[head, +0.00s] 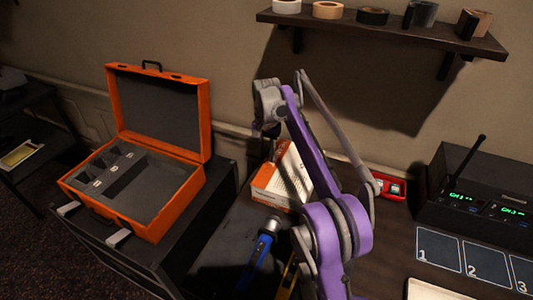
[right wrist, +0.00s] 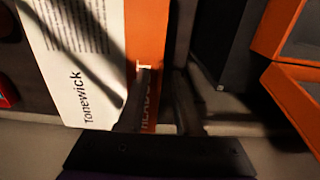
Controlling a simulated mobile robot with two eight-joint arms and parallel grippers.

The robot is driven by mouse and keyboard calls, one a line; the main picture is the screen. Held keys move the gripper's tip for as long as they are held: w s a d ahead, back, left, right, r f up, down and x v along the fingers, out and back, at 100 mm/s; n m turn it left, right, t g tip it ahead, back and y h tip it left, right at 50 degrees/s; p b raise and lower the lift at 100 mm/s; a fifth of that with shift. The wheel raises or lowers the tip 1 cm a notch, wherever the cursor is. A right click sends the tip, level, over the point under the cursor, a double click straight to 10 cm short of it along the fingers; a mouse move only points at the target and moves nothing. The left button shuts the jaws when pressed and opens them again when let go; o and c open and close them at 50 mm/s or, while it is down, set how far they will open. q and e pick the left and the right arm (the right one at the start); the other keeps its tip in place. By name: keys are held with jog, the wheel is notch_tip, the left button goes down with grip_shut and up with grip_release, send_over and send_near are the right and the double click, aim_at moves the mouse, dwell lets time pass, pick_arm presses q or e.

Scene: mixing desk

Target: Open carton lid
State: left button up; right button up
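The carton (head: 276,184) is a white and orange box on the dark desk in the middle of the head view, partly hidden by my purple right arm. In the right wrist view the carton (right wrist: 85,60) shows a white face with "Tonewick" lettering and an orange band at its right edge. My right gripper (head: 270,132) points down above the carton's back left part. In the right wrist view its two dark fingers (right wrist: 163,85) are apart with a gap between them. One finger overlaps the orange band, the other is past the edge; contact cannot be told. My left gripper is not in view.
An open orange case (head: 190,196) stands on a black cabinet at left. A blue-handled tool (head: 262,250) lies in front of the carton. A red device (head: 392,188) and a black radio unit (head: 480,190) are at right. A shelf (head: 400,30) with tape rolls hangs above.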

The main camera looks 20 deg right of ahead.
grip_shut()
dwell(1.2)
